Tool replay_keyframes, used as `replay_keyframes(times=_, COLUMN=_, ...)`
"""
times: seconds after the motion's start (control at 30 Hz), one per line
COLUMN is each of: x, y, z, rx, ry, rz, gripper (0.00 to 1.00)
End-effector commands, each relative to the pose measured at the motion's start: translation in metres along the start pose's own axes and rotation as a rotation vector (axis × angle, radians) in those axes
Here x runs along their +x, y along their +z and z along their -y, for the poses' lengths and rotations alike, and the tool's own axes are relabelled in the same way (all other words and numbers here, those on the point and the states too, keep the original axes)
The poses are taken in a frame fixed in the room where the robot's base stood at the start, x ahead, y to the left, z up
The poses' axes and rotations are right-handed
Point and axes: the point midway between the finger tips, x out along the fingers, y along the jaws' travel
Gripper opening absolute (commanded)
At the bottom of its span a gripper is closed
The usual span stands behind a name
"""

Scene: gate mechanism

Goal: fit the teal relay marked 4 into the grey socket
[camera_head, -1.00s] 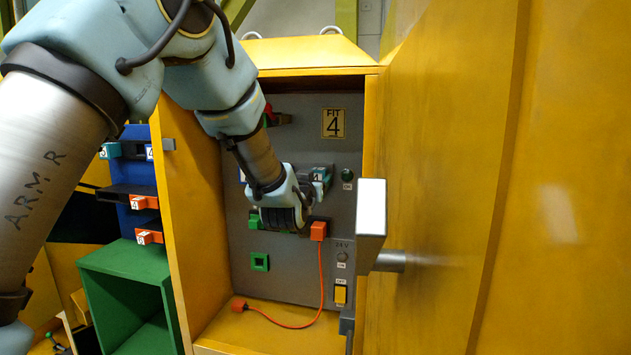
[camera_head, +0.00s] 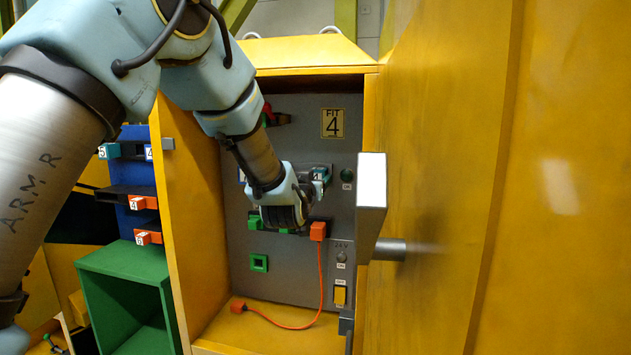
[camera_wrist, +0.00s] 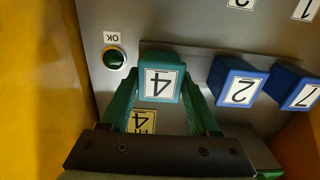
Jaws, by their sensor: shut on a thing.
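The teal relay marked 4 (camera_wrist: 160,80) is between the two green fingers of my gripper (camera_wrist: 165,95) in the wrist view, its label upside down there. My gripper is shut on it. In the head view the relay (camera_head: 321,174) is at the grey panel, right of my wrist. It is in front of the end of a grey strip (camera_wrist: 203,62), in line with two blue relays. The grey socket behind it is hidden, so I cannot tell how deep the relay is in it.
A blue relay marked 2 (camera_wrist: 238,82) and another blue relay (camera_wrist: 293,88) stand beside it. A green OK lamp (camera_wrist: 115,58) is close by. A FIT 4 sign (camera_head: 333,123) is above. An orange plug (camera_head: 318,231) with a cable is below. The open yellow door (camera_head: 440,180) bounds the right.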

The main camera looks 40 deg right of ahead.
Motion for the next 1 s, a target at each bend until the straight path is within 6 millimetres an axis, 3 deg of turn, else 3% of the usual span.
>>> replay_keyframes(times=0.13, x=0.001, y=-0.002, z=0.0, rx=0.0, ry=-0.001, rz=-0.004, gripper=0.04)
replay_keyframes(times=0.17, x=0.001, y=-0.002, z=0.0, rx=0.0, ry=-0.001, rz=-0.005, gripper=0.59)
replay_keyframes(times=0.27, x=0.001, y=-0.003, z=0.0, rx=0.0, ry=-0.001, rz=-0.005, gripper=0.59)
replay_keyframes(times=0.3, x=0.001, y=-0.003, z=0.0, rx=0.0, ry=-0.001, rz=-0.005, gripper=0.67)
replay_keyframes(times=0.57, x=0.001, y=-0.002, z=0.0, rx=0.0, ry=0.0, rz=-0.004, gripper=0.96)
replay_keyframes(times=0.87, x=-0.001, y=-0.001, z=0.0, rx=0.0, ry=0.0, rz=-0.002, gripper=0.97)
replay_keyframes(times=1.0, x=-0.015, y=0.001, z=0.0, rx=0.0, ry=0.0, rz=-0.003, gripper=0.97)
